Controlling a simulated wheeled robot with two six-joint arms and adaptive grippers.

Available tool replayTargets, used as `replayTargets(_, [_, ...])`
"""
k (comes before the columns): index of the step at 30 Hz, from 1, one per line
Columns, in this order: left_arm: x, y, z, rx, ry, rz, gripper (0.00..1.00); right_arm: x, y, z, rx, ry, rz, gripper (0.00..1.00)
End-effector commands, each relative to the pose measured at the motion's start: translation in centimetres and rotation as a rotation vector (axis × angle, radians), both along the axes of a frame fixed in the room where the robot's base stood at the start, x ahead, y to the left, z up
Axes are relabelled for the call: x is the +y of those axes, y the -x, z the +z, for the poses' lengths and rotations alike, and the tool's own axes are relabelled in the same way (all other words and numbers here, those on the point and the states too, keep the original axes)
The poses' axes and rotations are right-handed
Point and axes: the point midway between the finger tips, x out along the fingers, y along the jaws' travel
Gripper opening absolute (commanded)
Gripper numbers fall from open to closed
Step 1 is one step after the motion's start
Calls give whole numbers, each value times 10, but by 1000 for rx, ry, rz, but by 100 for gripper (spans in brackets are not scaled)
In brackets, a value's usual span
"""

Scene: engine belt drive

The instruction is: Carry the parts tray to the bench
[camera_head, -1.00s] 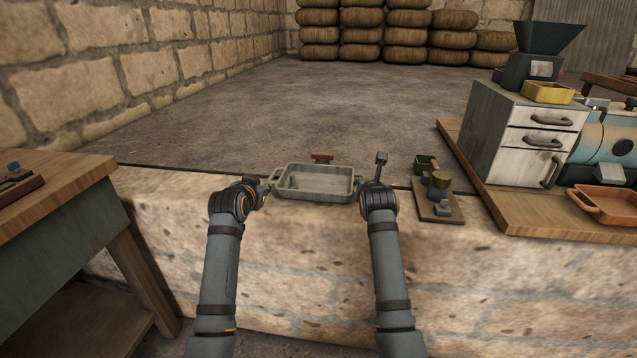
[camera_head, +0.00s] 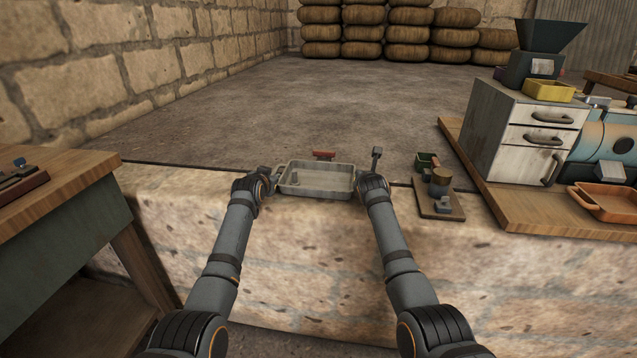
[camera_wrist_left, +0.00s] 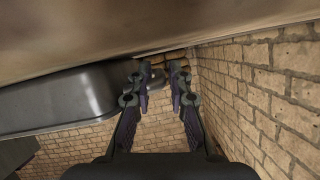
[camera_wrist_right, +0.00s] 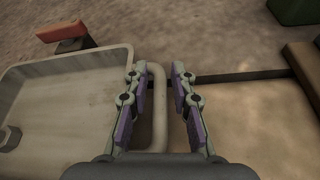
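The parts tray (camera_head: 320,186) is a shallow grey metal pan with a loop handle at each end. It sits level on the stone ledge, in front of my body. My left gripper (camera_head: 266,172) is at its left handle; in the left wrist view the fingers (camera_wrist_left: 161,72) stand apart with part of the handle between them. My right gripper (camera_head: 374,165) is at the right handle; in the right wrist view its open fingers (camera_wrist_right: 158,74) straddle the handle bar (camera_wrist_right: 157,110). A wooden bench (camera_head: 60,190) with a dark green apron stands at the left.
A red object (camera_head: 324,154) lies just behind the tray. A small board with parts (camera_head: 440,203) and a green box (camera_head: 427,161) are to the right. Further right are a drawer cabinet (camera_head: 500,135) and an orange tray (camera_head: 605,200).

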Motion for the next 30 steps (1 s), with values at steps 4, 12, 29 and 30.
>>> replayTargets(4, [0,-5,-2,0,0,0,19,-1,-4,-2,1,1,0,24])
replayTargets(12, [0,-5,-2,0,1,0,19,-1,-5,-2,0,1,-1,24])
replayTargets(29, [0,-5,-2,0,1,0,0,-1,-5,-2,1,1,0,0])
replayTargets(30, [0,-5,-1,-2,1,0,0,-1,-5,-1,-1,0,0,0])
